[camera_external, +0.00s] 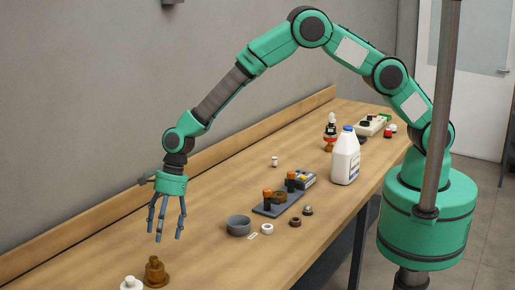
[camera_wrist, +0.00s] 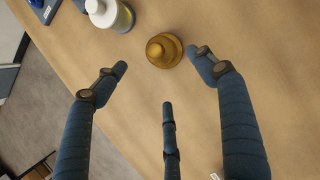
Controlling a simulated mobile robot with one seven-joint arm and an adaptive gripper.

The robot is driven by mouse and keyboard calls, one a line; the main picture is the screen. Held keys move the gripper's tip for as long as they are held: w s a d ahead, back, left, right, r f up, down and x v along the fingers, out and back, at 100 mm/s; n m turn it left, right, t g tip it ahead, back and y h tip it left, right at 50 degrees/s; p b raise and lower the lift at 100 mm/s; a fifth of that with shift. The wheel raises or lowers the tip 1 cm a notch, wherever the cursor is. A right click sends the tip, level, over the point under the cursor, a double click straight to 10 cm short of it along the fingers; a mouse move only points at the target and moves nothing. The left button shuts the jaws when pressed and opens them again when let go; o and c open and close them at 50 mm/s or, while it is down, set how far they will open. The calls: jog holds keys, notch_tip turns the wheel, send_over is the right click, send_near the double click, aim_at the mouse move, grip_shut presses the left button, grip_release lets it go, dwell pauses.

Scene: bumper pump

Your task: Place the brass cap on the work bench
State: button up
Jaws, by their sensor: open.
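The brass cap (camera_external: 155,272) is a stepped, brown-gold round piece at the near left end of the wooden work bench (camera_external: 215,265). It seems to stand upright on the bench top. In the wrist view the brass cap (camera_wrist: 164,50) shows from above, beyond and between my spread fingers. My gripper (camera_external: 162,234) is open and empty, fingers pointing down, above and slightly behind the cap and apart from it. The wrist view shows the three fingers of my gripper (camera_wrist: 160,73) with nothing between them.
A white piece (camera_external: 131,284) stands close left of the cap, partly cut off. To the right are a grey bowl (camera_external: 238,225), a dark board with orange-topped posts (camera_external: 278,203) and a white bottle (camera_external: 345,158). A raised wooden strip (camera_external: 110,220) runs along the wall side.

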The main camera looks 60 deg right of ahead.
dwell(0.7)
jog(key=s+d+r+n+t, duration=0.15)
jog(key=d+r+n, duration=0.25)
jog(key=d+r, duration=1.2)
jog(key=s+d+r+n+t, duration=0.15)
jog(key=d+r+n, duration=0.25)
jog(key=d+r, duration=1.25)
jog(key=s+d+r+n+t+h, duration=0.15)
jog(key=s+d+r+n, duration=0.3)
jog(key=s+d, duration=0.7)
jog(key=s+d+r+n+t+h, duration=0.1)
jog(key=s+d+r+n+h, duration=0.3)
jog(key=s+d, duration=0.7)
jog(key=s+d+n+y, duration=0.1)
jog(key=s+d, duration=0.5)
jog(key=s, duration=0.2)
jog(key=shift+s+d+f, duration=0.2)
jog(key=shift+d+f, duration=0.2)
jog(key=shift+f, duration=0.05)
jog(key=shift+f, duration=0.1)
